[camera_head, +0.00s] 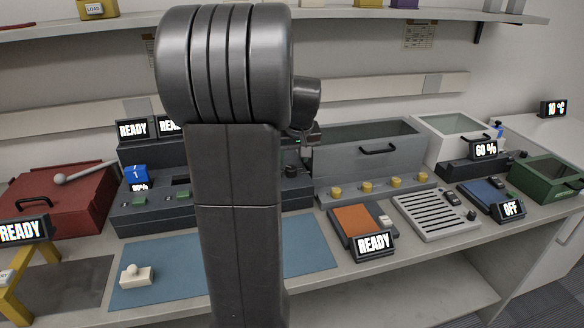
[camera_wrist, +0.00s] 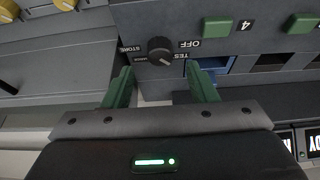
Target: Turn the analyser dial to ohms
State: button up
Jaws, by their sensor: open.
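In the wrist view my gripper (camera_wrist: 160,84) is open, with its two green fingers spread and nothing between them. A black round dial (camera_wrist: 160,51) sits on a dark grey panel just beyond the fingertips, roughly centred between them. White labels around it, upside down, include STORE, TEST and OFF; another is too small to read surely. I see no ohms label, and cannot tell whether this is the analyser dial. In the head view the dial (camera_head: 291,170) shows beside my arm, which hides much of the dark bank. The fingers are not clear there.
Green buttons (camera_wrist: 217,27) lie near the dial on the panel. A grey bin (camera_head: 370,150) with yellow knobs stands right of the bank. A slotted grey unit (camera_head: 436,214) and an orange pad (camera_head: 357,219) sit in front. The blue mat (camera_head: 190,265) is mostly clear.

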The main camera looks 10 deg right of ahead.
aim_at(292, 169)
jog(key=shift+x, duration=2.35)
jog(key=c, duration=1)
